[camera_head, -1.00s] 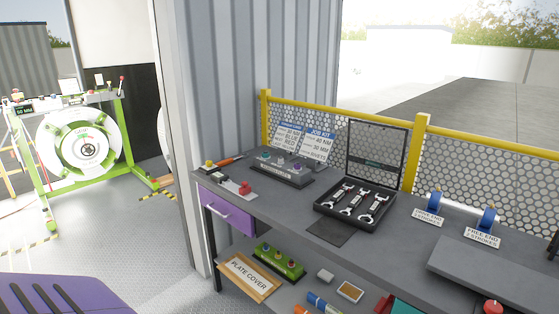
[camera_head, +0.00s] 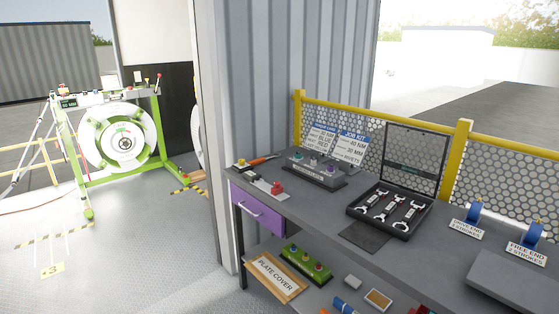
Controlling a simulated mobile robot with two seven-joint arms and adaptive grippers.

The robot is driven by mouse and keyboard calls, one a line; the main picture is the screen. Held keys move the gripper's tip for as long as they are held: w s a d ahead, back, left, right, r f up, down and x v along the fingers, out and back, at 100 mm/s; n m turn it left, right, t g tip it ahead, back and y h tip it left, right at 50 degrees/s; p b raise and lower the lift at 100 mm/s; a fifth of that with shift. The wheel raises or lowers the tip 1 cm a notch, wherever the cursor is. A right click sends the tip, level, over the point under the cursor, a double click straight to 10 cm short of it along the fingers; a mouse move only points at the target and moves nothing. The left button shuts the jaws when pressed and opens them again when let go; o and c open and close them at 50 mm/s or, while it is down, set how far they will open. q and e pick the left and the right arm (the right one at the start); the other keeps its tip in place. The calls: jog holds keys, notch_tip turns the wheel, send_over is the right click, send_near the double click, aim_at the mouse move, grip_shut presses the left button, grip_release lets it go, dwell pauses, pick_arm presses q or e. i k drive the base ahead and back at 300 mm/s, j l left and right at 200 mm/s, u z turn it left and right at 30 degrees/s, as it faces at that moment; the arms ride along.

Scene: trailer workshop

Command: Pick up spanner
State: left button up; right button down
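Several silver spanners lie side by side in an open black case (camera_head: 417,228) on the grey workbench; the middle spanner (camera_head: 390,207) lies between a left spanner (camera_head: 373,199) and a right spanner (camera_head: 408,216). The marks on the spanners are too small to read. Neither of my grippers shows in the head view.
A purple drawer (camera_head: 257,212) is below. Open floor (camera_head: 130,255) lies left, before a green-framed wheel machine (camera_head: 121,138).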

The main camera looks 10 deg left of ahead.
aim_at(370, 203)
jog(key=i+j+z, duration=0.15)
jog(key=i, duration=0.35)
jog(key=i+j+z, duration=0.1)
jog(key=i+j, duration=0.2)
jog(key=i, duration=0.15)
jog(key=i+j+z, duration=0.15)
jog(key=i+j, duration=0.15)
jog(key=i, duration=0.2)
